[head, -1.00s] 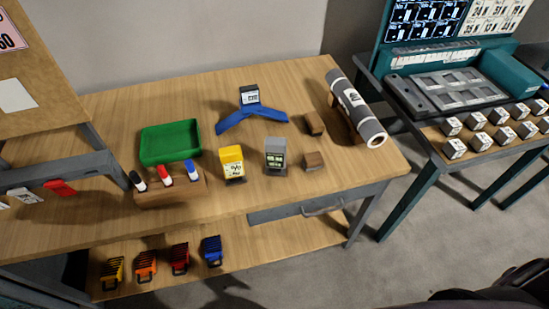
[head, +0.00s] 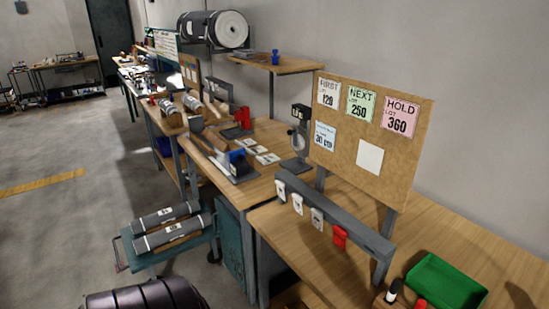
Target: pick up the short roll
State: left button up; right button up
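Two dark grey rolls with white bands lie side by side on a teal cart at the lower left: a rear one (head: 166,216) and a front one (head: 172,234). Small rolls (head: 192,103) also rest on the workbench further back, too small to judge well. A large thick dark roll (head: 212,29) with a pale end sits on a high shelf against the wall. I cannot tell which is the short roll. Neither of my grippers is in view.
A wooden workbench (head: 450,245) runs along the wall, with a card board (head: 369,140), a green tray (head: 445,283) and a red clip (head: 340,237). The teal cart (head: 135,263) stands beside it. Open grey floor (head: 60,235) lies to the left.

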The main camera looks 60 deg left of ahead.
aim_at(163, 217)
jog(key=u, duration=2.25)
jog(key=i+j+u, duration=0.1)
jog(key=i, duration=0.3)
jog(key=i+j+u, duration=0.1)
jog(key=i+j, duration=0.15)
jog(key=i, duration=0.15)
jog(key=i+j+u, duration=0.15)
jog(key=i, duration=0.3)
